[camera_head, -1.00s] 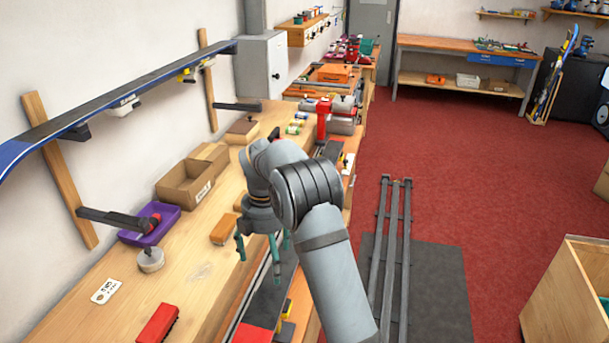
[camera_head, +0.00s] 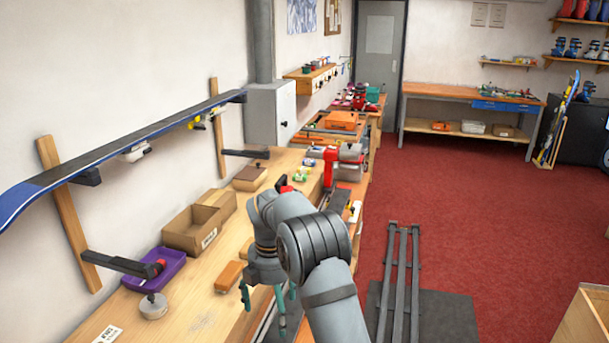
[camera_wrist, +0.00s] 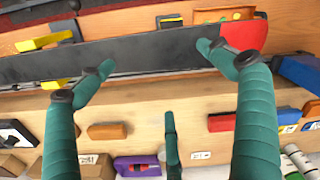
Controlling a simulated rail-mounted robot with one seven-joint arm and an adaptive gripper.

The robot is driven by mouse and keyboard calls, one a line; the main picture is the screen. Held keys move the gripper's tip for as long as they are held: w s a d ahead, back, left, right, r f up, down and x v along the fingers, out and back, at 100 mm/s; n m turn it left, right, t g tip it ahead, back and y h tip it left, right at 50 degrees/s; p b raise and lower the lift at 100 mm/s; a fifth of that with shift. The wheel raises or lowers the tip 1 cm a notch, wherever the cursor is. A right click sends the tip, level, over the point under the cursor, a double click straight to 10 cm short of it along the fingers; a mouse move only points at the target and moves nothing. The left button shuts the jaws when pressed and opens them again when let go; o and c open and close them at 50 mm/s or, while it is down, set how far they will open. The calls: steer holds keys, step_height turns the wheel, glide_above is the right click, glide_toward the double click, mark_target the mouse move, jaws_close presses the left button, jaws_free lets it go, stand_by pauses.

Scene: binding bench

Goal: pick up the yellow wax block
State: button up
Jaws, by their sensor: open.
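My gripper (camera_head: 268,300) has teal fingers, spread apart and empty. In the head view it hangs over the bench's front strip, right of an orange-brown block (camera_head: 230,276). In the wrist view the fingers (camera_wrist: 157,75) spread above the dark ski base, with nothing between them. Small coloured blocks (camera_head: 302,174), yellowish and green, lie farther along the bench, well beyond my gripper. They are too small to tell which is the yellow wax block. Yellow parts (camera_wrist: 45,42) beside the ski in the wrist view look like vise pieces.
The ski (camera_wrist: 150,54) with a red end lies below my gripper. A red brush (camera_wrist: 221,122), purple tray (camera_head: 158,270) and cardboard box (camera_head: 192,230) are on the bench. A red tool (camera_head: 329,167) stands farther back.

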steer(key=shift+c, duration=0.5)
steer(key=c, duration=0.4)
steer(key=shift+o, duration=0.2)
